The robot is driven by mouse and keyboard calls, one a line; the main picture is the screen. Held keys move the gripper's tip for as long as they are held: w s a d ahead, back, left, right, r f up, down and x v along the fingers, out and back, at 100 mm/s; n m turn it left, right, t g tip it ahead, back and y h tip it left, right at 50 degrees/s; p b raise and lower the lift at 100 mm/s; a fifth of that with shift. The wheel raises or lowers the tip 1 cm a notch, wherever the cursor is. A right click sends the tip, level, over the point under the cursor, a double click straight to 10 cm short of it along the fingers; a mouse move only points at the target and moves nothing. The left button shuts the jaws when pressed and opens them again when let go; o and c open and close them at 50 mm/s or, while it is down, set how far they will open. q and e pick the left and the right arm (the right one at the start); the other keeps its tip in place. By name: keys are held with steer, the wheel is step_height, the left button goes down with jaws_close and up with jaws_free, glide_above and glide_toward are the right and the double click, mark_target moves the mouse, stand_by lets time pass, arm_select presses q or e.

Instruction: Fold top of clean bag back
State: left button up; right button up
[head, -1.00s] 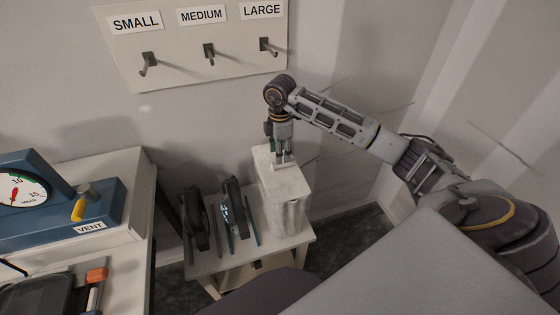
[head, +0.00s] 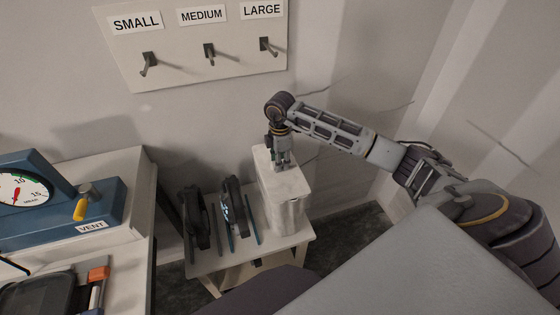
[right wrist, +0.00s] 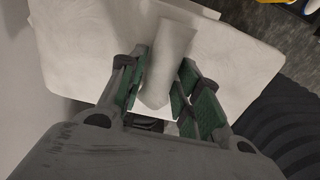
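The clean bag (head: 284,190) is a whitish, wrinkled, upright shape on the small stand, at the centre of the head view. My right gripper (head: 281,162) points down at its top. In the right wrist view, a narrow pale piece of the bag (right wrist: 165,65) lies between the green finger pads of my right gripper (right wrist: 162,75). The fingers are drawn in and the piece fills the gap, so they look shut on it. The bag's lower inside is hidden. My left gripper is in neither view.
The small stand (head: 232,263) also holds two dark clamp-like tools (head: 195,218). A bench with a blue gauge unit (head: 55,215) is at left. Empty hooks labelled SMALL, MEDIUM and LARGE hang on a wall board (head: 190,70). A grey surface (head: 420,265) fills the lower right.

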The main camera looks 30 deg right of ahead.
jaws_close()
